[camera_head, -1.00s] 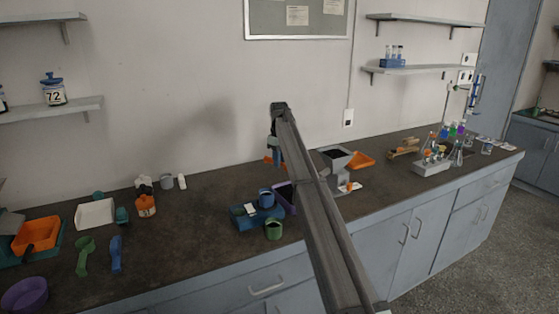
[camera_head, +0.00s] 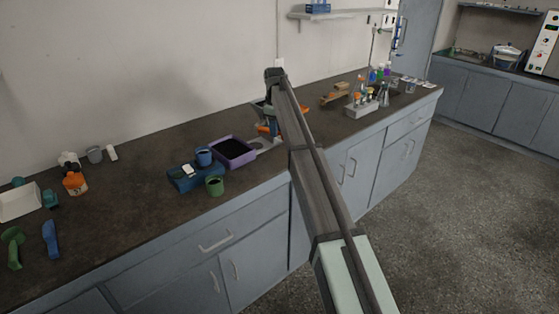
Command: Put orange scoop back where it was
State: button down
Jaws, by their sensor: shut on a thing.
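My gripper (camera_head: 270,119) hangs over the counter at the sieve shaker, pointing down, partly hidden by my own arm. It is shut on what looks like the orange scoop (camera_head: 264,130), of which only small orange bits show beside the fingers. I cannot tell these bits fully from the shaker's own orange parts. The grey sieve shaker (camera_head: 262,146) is mostly covered by my arm; part of its light base shows.
A purple tray (camera_head: 234,150) stands left of the shaker, beside a blue scale (camera_head: 190,180) with a blue cup (camera_head: 204,156). A green cup (camera_head: 215,186) stands in front. A glassware rack (camera_head: 362,108) stands to the right. The counter between holds a wooden item (camera_head: 335,95).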

aim_at(281, 160)
jog(key=shift+s+d+f, duration=0.15)
jog(key=shift+d, duration=0.35)
jog(key=shift+s+d+f, duration=0.1)
jog(key=shift+d, duration=0.35)
jog(key=shift+d+f, duration=0.1)
jog(key=shift+f, duration=4.8)
jog(key=shift+f, duration=0.1)
jog(key=c, duration=0.9)
grip_release()
jog(key=shift+c, duration=0.2)
notch_tip(281, 160, up, 12)
jog(key=shift+r, duration=0.1)
jog(key=shift+s, duration=0.1)
